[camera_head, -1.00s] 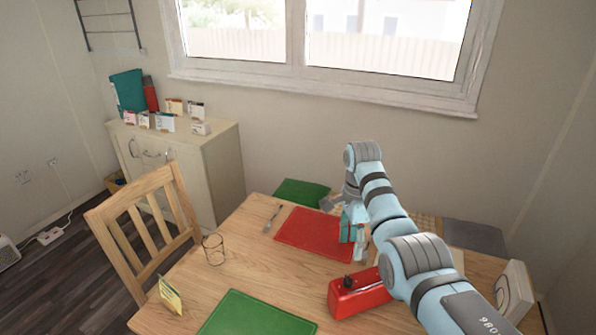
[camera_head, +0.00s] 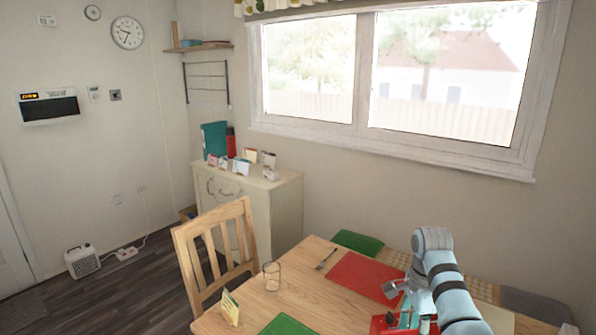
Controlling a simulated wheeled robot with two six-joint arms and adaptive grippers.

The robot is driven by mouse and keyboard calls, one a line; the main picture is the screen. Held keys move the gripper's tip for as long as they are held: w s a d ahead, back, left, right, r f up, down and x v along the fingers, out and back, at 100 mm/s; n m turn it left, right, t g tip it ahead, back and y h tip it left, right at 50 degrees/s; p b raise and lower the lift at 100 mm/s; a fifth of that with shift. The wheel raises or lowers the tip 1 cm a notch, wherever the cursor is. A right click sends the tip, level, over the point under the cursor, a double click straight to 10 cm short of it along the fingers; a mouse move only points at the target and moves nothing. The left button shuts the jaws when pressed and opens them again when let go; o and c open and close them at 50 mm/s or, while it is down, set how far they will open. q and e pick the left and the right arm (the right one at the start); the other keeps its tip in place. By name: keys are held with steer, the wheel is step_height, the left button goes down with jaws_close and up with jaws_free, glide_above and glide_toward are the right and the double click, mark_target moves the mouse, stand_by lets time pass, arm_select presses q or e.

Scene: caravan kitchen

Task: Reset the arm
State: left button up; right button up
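My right arm comes in from the lower right, over the right side of the wooden table (camera_head: 318,262). Its gripper (camera_head: 402,308) points down near the red placemat (camera_head: 362,274) and a red box-like object (camera_head: 380,325). The fingers are small and partly hidden, so I cannot tell whether they are open or shut, or whether they touch anything. My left gripper is not in view.
On the table are a clear glass (camera_head: 272,276), a fork (camera_head: 326,258), a yellow card (camera_head: 230,308) and a green placemat (camera_head: 288,326). A wooden chair (camera_head: 214,250) stands at the left side.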

steer(key=s+f+n, duration=0.3)
steer(key=s+f, duration=0.1)
steer(key=f, duration=0.1)
steer(key=s+f+n+t, duration=0.1)
steer(key=s+f+n, duration=0.2)
steer(key=s+f, duration=0.2)
steer(key=s+d+f+n+t+h, duration=0.1)
steer(key=s+f+n, duration=0.2)
steer(key=s+f, duration=0.2)
steer(key=shift+s+d+f+n, duration=0.15)
steer(key=shift+f+n, duration=0.25)
steer(key=shift+f, duration=0.85)
steer(key=s+n, duration=0.1)
steer(key=s, duration=0.2)
steer(key=s+n, duration=0.2)
steer(key=s, duration=0.1)
steer(key=s+a+n+t, duration=0.1)
steer(key=s, duration=0.2)
steer(key=shift+s+f, duration=0.25)
steer(key=shift+s, duration=0.05)
steer(key=s+a+r+n+t, duration=0.1)
steer(key=s+r+n, duration=0.35)
steer(key=s, duration=0.45)
step_height(320, 180, down, 19)
steer(key=d+g, duration=0.1)
steer(key=s+f+g, duration=0.1)
steer(key=s+f, duration=1.3)
steer(key=s, duration=0.1)
steer(key=shift+s+d, duration=0.15)
steer(key=shift+d, duration=0.3)
